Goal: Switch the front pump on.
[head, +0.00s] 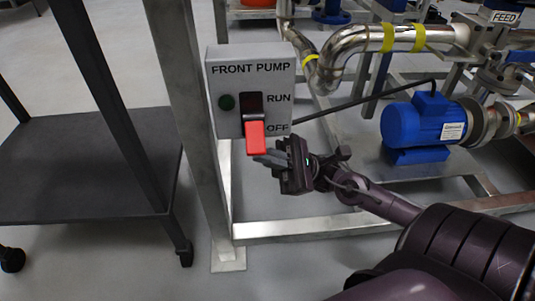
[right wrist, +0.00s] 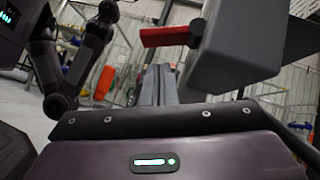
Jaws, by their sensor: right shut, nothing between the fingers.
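The grey front pump switch box (head: 283,88) stands on a steel post. Its red lever (head: 256,136) hangs down, with its end beside the OFF mark; the dark slot above it, by RUN, is empty. In the right wrist view, the shut fingers (right wrist: 158,85) point toward the space below the red lever (right wrist: 170,36) and the box (right wrist: 235,50). My left gripper is not in view.
A blue pump motor (head: 420,122) sits on the skid to the right, with steel pipes (head: 350,45) above. A thin dark rod or cable runs behind the gripper. A dark cart (head: 90,165) stands at the left. A steel skid rail (head: 310,228) runs below.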

